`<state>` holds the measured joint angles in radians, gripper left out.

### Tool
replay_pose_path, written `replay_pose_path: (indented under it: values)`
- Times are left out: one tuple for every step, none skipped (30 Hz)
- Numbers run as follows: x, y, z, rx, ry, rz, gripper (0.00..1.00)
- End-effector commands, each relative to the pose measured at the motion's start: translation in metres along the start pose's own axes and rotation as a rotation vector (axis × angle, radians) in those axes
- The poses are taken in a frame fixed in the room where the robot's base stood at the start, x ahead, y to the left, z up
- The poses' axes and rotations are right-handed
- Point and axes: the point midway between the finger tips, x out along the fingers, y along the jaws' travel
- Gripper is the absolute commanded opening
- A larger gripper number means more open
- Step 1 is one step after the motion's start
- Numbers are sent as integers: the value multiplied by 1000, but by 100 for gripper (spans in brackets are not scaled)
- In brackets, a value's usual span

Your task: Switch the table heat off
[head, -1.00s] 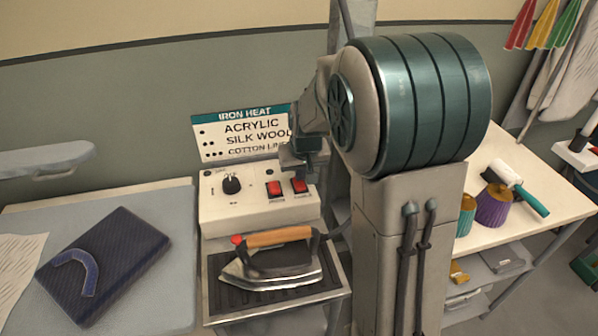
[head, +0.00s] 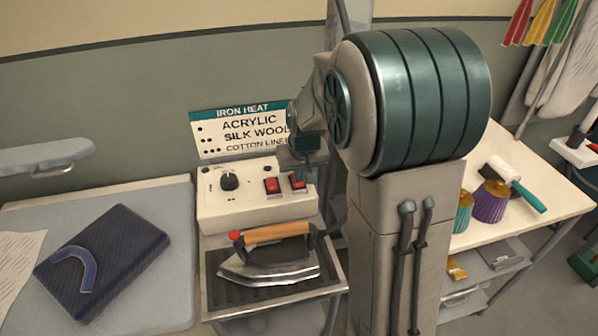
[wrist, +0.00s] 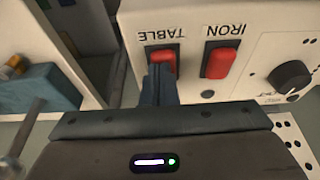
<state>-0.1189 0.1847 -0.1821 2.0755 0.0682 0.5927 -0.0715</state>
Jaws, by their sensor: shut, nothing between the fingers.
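The control box (head: 245,207) stands on the bench with a dark knob and two red rocker switches. In the wrist view the labels are upside down: the TABLE switch (wrist: 163,58) is on the left and the IRON switch (wrist: 219,62) beside it. In the head view the TABLE switch (head: 297,181) is the right one, next to the IRON switch (head: 272,186). My gripper (wrist: 161,72) is shut and empty, its fingertips at the TABLE switch and covering part of it. I cannot tell whether they touch, or which way that rocker is tipped.
An iron (head: 270,258) with a wooden handle rests on a dark stand in front of the box. The heat sign (head: 240,133) is behind. A folded dark garment (head: 110,260) lies on the pale table at left. Thread cones (head: 490,203) stand on the right bench.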

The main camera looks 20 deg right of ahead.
Motion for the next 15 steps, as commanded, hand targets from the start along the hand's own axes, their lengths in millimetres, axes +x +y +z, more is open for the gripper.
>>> replay_pose_path:
  values:
    - [0,0,0,0,1,0,0]
    - [0,0,0,-1,1,0,0]
    - [0,0,-1,-1,1,0,0]
    - [-1,0,-1,0,2,-1,0]
    - [-2,0,-1,0,2,-1,0]
    - [-4,0,-2,0,2,-1,0]
    - [-6,0,-2,0,2,-1,0]
    - [-9,0,-3,0,3,-1,0]
    - [-14,0,-4,0,3,0,0]
    - [-18,0,-5,0,3,0,0]
    - [-22,0,-6,1,3,0,0]
    - [-29,0,-7,1,3,0,0]
    - [-35,0,-8,1,3,0,0]
    - [-40,0,-10,2,3,0,0]
    - [-48,1,-11,2,2,0,0]
